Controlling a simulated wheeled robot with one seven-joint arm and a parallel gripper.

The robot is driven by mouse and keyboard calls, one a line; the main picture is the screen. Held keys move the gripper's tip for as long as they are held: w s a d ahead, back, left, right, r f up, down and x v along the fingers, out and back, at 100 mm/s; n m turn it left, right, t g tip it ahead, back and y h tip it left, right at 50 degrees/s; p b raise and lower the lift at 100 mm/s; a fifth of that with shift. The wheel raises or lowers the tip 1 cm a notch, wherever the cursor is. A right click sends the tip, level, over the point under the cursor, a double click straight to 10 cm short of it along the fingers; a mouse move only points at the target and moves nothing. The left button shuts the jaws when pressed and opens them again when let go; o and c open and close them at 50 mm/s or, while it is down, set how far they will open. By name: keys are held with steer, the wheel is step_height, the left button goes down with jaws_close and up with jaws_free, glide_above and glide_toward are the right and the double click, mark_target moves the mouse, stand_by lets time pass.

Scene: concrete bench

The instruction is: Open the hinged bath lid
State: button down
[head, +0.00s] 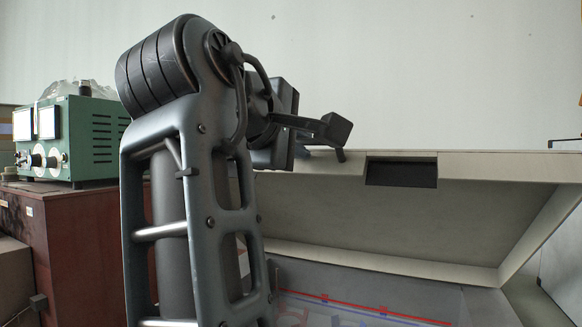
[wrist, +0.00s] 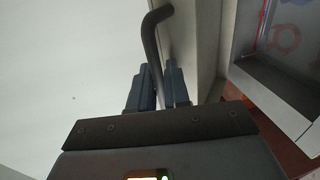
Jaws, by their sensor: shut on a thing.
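The bath lid (head: 470,200) stands raised at a slant in the head view, with its pale underside and a dark recess (head: 401,173) near its upper edge showing. It also shows as a pale strip in the wrist view (wrist: 202,45). My gripper (head: 328,136) is at the lid's upper edge, left of the recess. In the wrist view my gripper (wrist: 158,88) has its two fingers on either side of the dark bent handle (wrist: 151,35), shut on it. In the head view my arm hides the lid's left part and most of the handle.
The open bath (head: 365,308) shows below the lid, with red and blue lines inside. A green instrument box (head: 95,138) with dials stands on a reddish-brown cabinet (head: 85,230) at the left. The space above the lid is clear up to the plain wall.

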steer(key=w+d+r, duration=0.4)
steer(key=w+r, duration=0.6)
steer(key=w, duration=0.1)
steer(key=shift+w, duration=0.4)
steer(key=shift+d+r, duration=0.1)
steer(key=c, duration=1.3)
jaws_free()
steer(key=shift+b+v, duration=1.15)
steer(key=shift+v, duration=2.8)
